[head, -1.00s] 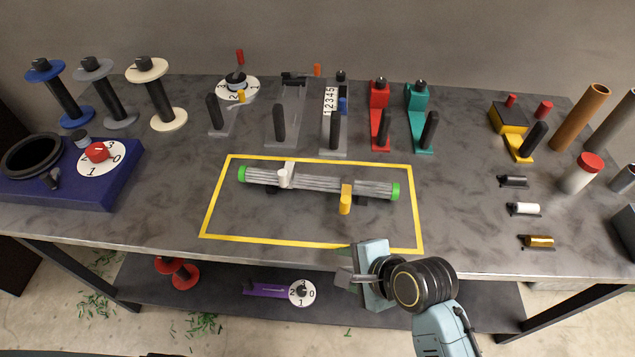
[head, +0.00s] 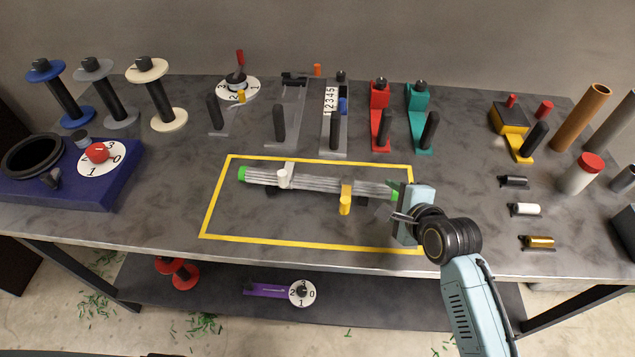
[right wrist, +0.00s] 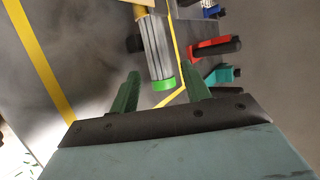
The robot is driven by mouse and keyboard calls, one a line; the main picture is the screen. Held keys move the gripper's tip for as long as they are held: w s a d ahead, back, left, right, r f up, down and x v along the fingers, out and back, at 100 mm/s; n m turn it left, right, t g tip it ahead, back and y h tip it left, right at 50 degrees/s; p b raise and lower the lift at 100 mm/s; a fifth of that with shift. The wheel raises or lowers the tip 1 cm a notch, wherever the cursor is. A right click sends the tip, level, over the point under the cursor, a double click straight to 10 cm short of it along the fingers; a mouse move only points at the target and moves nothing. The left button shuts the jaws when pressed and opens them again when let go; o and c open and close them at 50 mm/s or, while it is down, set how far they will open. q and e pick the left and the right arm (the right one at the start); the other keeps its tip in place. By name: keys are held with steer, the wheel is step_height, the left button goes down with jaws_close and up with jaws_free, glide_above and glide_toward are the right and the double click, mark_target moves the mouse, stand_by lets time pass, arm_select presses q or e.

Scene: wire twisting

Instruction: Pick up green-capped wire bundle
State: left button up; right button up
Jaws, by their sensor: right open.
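The grey wire bundle (head: 320,184) with green caps lies across two low clamps inside the yellow rectangle on the table. My right gripper (head: 396,200) is open and empty at the bundle's right end. In the right wrist view, the green-capped end (right wrist: 163,84) points at the space between the open green fingers (right wrist: 163,97), apparently not gripped. My left gripper is not in view.
A white-knobbed clamp (head: 283,178) and a yellow-knobbed clamp (head: 345,204) sit along the bundle. Several hand tools, including a red one (head: 380,117) and a teal one (head: 417,115), stand behind. The front of the marked rectangle is clear.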

mark_target(379, 192)
steer(key=shift+x, duration=2.5)
steer(key=shift+s+a, duration=0.1)
steer(key=shift+a, duration=0.05)
steer(key=shift+c, duration=0.2)
jaws_close()
